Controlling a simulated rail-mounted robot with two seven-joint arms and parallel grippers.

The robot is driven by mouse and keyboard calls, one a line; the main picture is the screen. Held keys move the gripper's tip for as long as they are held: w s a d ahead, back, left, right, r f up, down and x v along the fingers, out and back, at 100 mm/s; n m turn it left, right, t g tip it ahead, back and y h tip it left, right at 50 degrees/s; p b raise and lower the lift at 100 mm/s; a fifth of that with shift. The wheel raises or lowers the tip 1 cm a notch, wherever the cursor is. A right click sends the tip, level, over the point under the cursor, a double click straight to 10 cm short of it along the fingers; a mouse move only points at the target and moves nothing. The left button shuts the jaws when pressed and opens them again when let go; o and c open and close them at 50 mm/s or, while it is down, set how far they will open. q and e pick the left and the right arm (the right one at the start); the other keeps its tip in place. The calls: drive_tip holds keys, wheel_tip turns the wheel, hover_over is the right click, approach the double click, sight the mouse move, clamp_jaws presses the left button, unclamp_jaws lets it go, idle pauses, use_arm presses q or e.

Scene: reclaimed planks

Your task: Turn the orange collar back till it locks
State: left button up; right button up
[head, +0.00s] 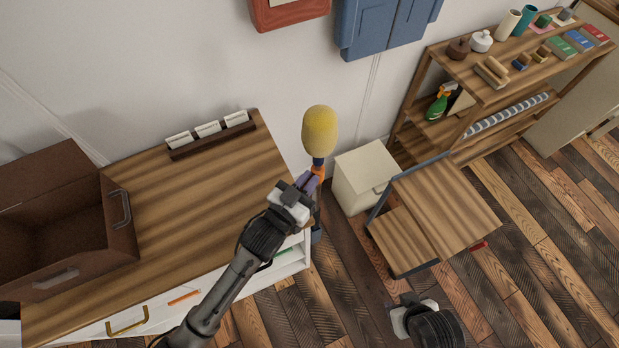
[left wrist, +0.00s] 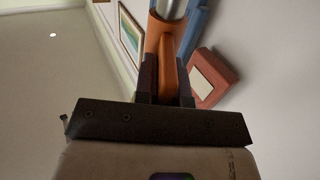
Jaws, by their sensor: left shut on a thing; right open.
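A duster with a yellow head (head: 320,131) stands upright beside the right end of the wooden-topped cabinet. Below its head is a dark blue section, then the orange collar (head: 318,171). My left gripper (head: 308,184) is shut on the orange collar, reaching in from the left. In the left wrist view the collar (left wrist: 157,38) shows as an orange sleeve with an orange tab between the fingers, and a silver tube beyond it. Whether the collar is locked cannot be told. My right gripper (head: 398,318) is at the bottom, open, well away from the duster; its fingertips are hard to make out.
A brown box (head: 120,225) and a card rack (head: 213,138) stand on the cabinet top (head: 200,200). A cream bin (head: 365,178) and wooden step unit (head: 445,205) stand right of the duster. A filled shelf (head: 480,90) is further right. The front right floor is clear.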

use_arm(q)
drive_tip(key=shift+d+r+n+t+y+p, duration=0.1)
drive_tip(key=shift+r+n+t+y+p, duration=0.05)
drive_tip(key=shift+n+t+y+p, duration=0.2)
drive_tip(key=shift+s+d+n+t+y+p, duration=0.25)
drive_tip(key=shift+n+t+y+p, duration=0.2)
drive_tip(key=shift+n+y, duration=0.4)
